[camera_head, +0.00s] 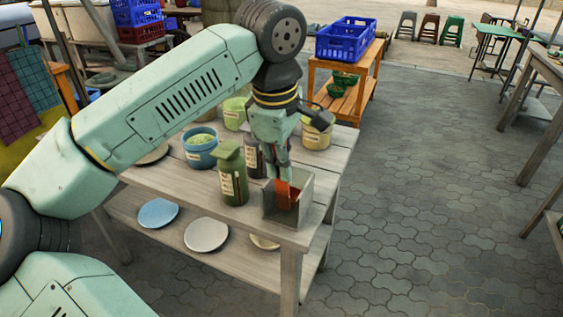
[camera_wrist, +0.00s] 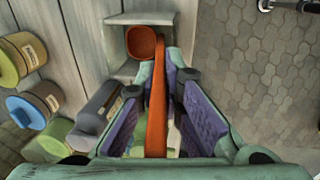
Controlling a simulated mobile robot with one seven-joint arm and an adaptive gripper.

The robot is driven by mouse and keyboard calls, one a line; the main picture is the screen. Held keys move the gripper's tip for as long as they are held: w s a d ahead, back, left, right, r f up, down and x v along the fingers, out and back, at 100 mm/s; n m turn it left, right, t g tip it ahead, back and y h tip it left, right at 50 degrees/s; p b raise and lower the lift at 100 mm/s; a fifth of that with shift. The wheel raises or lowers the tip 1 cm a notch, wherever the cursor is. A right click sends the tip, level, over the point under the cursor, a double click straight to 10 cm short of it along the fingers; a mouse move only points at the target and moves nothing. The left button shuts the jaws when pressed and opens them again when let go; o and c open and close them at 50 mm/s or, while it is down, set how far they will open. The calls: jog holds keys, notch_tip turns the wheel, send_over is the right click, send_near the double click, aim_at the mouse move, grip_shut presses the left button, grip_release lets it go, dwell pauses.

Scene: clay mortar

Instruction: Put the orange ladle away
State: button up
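The orange ladle (camera_head: 287,193) is upright with its bowl low, within the opening of an open-topped grey box (camera_head: 304,205) at the table's near right corner. I cannot tell whether the bowl touches the box's bottom. In the wrist view the ladle's bowl (camera_wrist: 141,43) is at the top and its handle runs down between my fingers. My gripper (camera_head: 277,160) points down above the box, fingertips close on both sides of the handle; its fingers (camera_wrist: 160,88) look shut on it. The box (camera_wrist: 140,18) partly shows in the wrist view.
A dark green bottle (camera_head: 232,178) and a dark jar (camera_head: 255,160) stand just left of my gripper. A blue tub (camera_head: 201,148) and a yellow tub (camera_head: 316,133) stand farther back. The lower shelf holds plates (camera_head: 206,235). Paved floor lies right of the table.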

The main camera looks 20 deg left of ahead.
jog(key=o, duration=0.5)
